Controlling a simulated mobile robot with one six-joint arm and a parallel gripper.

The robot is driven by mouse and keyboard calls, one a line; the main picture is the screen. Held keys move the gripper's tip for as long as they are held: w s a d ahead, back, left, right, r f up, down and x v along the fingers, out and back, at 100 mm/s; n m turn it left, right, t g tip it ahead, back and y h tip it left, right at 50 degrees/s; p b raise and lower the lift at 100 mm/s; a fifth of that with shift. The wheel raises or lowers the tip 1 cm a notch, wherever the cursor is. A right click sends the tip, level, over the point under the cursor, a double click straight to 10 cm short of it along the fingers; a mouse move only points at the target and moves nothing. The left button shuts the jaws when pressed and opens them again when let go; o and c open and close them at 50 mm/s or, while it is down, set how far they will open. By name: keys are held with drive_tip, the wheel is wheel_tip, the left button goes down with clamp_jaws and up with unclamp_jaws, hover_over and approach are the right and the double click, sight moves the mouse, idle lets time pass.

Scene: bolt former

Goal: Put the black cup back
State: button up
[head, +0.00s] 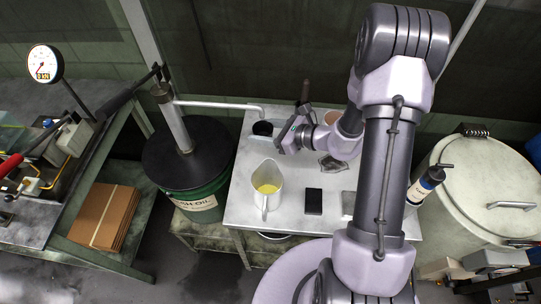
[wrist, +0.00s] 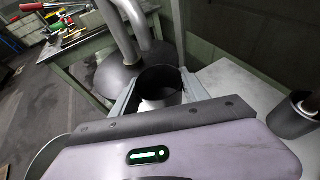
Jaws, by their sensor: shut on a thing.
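The black cup (head: 262,129) is at the far left corner of the light table, just below the end of the drum pump's spout (head: 255,108). In the wrist view the cup (wrist: 160,80) shows its dark open rim between the two fingers. My gripper (head: 274,134) reaches it from the right and is shut around its sides; the gripper also shows in the wrist view (wrist: 158,92). The cup looks roughly upright. Its base is hidden, so I cannot tell whether it touches the tabletop.
A jug of yellow liquid (head: 267,174) stands nearer on the table (head: 242,207). A black block (head: 313,203) and a rag (head: 333,164) lie right of it. A dark container with a handle in it (wrist: 292,117) stands right of the gripper. The green drum (head: 205,190) is left.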

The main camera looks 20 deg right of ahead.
sight(263, 155)
wheel_tip(263, 155, down, 9)
drive_tip(key=b, duration=0.2)
drive_tip(key=shift+w+r+b, duration=0.1)
drive_tip(key=shift+r+b, duration=0.1)
drive_tip(key=shift+b, duration=0.2)
drive_tip(key=shift+f, duration=0.2)
drive_tip(key=o, duration=1.5)
drive_tip(key=shift+r, duration=0.1)
